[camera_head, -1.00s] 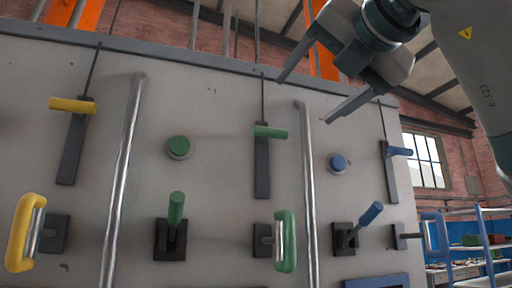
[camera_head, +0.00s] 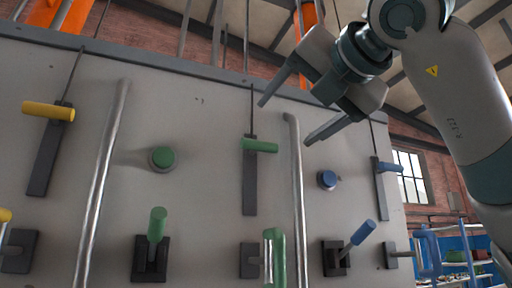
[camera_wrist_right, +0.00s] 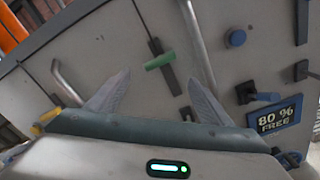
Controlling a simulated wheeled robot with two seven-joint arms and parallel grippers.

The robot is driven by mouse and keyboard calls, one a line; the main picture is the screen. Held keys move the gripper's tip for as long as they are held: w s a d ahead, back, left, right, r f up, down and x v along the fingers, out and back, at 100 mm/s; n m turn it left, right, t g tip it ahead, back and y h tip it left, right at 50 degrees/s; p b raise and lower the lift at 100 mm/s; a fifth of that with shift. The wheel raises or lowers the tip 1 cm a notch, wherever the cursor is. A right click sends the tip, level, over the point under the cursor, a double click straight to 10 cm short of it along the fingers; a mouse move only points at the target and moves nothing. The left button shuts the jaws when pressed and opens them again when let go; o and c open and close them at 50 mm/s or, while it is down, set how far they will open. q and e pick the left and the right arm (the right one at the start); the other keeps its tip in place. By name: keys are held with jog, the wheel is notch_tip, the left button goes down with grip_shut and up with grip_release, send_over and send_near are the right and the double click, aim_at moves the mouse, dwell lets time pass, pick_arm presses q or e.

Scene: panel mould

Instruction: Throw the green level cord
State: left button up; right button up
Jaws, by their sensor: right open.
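The green level cord is a green crossbar handle (camera_head: 260,145) on a thin dark cord, in front of a dark vertical plate on the grey panel (camera_head: 215,120). It also shows in the right wrist view (camera_wrist_right: 160,61), just beyond the fingertips and roughly between them. My right gripper (camera_head: 285,123) is open and empty, up and to the right of the green handle in the head view. The wrist view also shows its two spread fingers (camera_wrist_right: 158,78), with nothing between them. Whether a finger touches the handle cannot be told, but they look apart. My left gripper is out of view.
Vertical metal rails (camera_head: 297,200) stand out from the panel on either side of the green handle. A yellow crossbar (camera_head: 48,111) and a blue one (camera_head: 389,166) hang left and right. A green button (camera_head: 162,157), a blue button (camera_head: 327,180) and several levers are nearby.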

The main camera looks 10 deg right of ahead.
aim_at(261, 144)
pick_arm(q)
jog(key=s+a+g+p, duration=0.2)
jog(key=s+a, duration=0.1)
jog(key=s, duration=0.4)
pick_arm(e)
jog(key=w+a+p, duration=0.1)
jog(key=w, duration=0.3)
jog(key=w+a+p, duration=0.1)
jog(key=w+p, duration=0.1)
jog(key=w, duration=0.3)
jog(key=w+p, duration=0.1)
jog(key=w, duration=0.4)
jog(key=shift+w+a+r+p, duration=0.1)
jog(key=shift+a+r+p, duration=0.05)
jog(key=shift+a+p, duration=0.25)
jog(key=shift+w+a+p, duration=0.15)
jog(key=shift+w+p, duration=0.2)
jog(key=shift+w, duration=0.45)
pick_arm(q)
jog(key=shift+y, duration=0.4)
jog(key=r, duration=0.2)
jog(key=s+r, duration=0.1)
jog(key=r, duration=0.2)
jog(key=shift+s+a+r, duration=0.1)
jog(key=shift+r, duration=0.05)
pick_arm(e)
jog(key=shift+f, duration=0.2)
jog(key=shift+c, duration=0.7)
jog(key=c, duration=1.2)
